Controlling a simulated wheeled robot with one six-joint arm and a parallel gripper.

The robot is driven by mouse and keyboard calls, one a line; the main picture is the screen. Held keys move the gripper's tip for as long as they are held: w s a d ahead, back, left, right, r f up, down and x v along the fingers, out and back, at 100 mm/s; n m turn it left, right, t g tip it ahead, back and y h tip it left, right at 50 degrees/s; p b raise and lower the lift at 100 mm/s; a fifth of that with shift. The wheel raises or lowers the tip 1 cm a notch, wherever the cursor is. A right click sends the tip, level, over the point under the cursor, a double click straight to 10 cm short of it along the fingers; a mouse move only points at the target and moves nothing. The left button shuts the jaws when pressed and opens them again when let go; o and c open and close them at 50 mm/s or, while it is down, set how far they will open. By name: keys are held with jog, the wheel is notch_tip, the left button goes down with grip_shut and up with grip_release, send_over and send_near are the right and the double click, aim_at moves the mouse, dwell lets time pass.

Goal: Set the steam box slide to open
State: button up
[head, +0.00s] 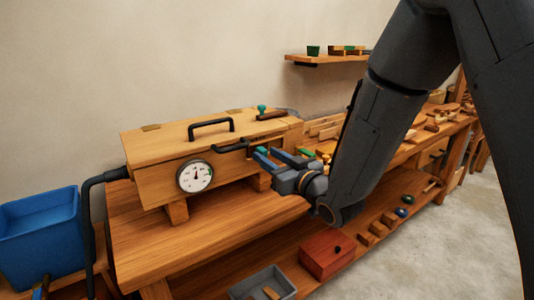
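The steam box (150,185) is a long wooden chest on the bench, with a black lid handle and a round white gauge (195,176) on its front. A dark fitting (258,144), which looks like the slide, is at the right of its front face, partly hidden by my gripper. I cannot tell its setting. My gripper (277,156) has blue fingers pointing at this fitting, close in front of it. The fingers are apart with a gap between them, and I see nothing held. Whether a finger touches the fitting is unclear.
A black hose (88,215) runs into the box's left end. A blue bin (40,232) stands at left. A red box (327,254) and a grey tray (263,284) are on the lower shelf. Wooden pieces and tools crowd the bench behind my arm. The bench front is clear.

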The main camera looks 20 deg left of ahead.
jog(key=shift+w+a, duration=0.5)
jog(key=shift+a, duration=0.05)
grip_shut()
